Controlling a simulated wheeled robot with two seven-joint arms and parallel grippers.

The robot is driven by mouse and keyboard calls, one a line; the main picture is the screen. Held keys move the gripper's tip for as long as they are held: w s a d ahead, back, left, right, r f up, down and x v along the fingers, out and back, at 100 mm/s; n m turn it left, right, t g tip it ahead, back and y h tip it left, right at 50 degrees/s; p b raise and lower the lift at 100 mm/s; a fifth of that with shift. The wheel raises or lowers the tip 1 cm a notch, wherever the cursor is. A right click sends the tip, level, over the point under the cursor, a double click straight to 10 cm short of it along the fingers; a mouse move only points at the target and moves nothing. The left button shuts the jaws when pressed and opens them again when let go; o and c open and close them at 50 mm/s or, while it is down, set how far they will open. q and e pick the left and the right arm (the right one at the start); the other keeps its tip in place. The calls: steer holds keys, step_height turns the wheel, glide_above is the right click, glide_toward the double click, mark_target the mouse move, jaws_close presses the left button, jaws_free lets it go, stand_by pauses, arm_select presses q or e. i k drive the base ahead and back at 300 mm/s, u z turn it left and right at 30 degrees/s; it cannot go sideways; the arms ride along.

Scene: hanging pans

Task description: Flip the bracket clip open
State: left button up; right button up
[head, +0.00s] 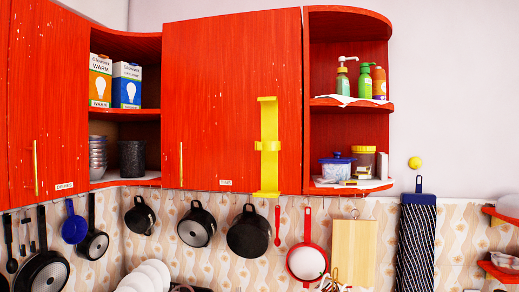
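A tall yellow bracket (269,122) stands upright against the right part of the red cabinet door. It has a short lip at its top and a wider foot at its bottom, near the door's lower edge. A wider yellow band (268,146) crosses it around mid-height and may be the clip; I cannot tell whether it is open or shut. Neither of my grippers shows in the head view.
The red cabinet door (215,80) has a thin yellow handle (181,165) at its lower left. Open shelves with bottles (343,80) and tubs stand to the right. Black pans (249,232), a red-rimmed pan (307,258) and a cutting board (354,250) hang below.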

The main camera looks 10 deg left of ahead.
mark_target(265, 146)
steer(key=z, duration=0.15)
steer(key=k, duration=0.1)
steer(key=u, duration=1.35)
steer(key=i, duration=0.7)
steer(key=z, duration=0.3)
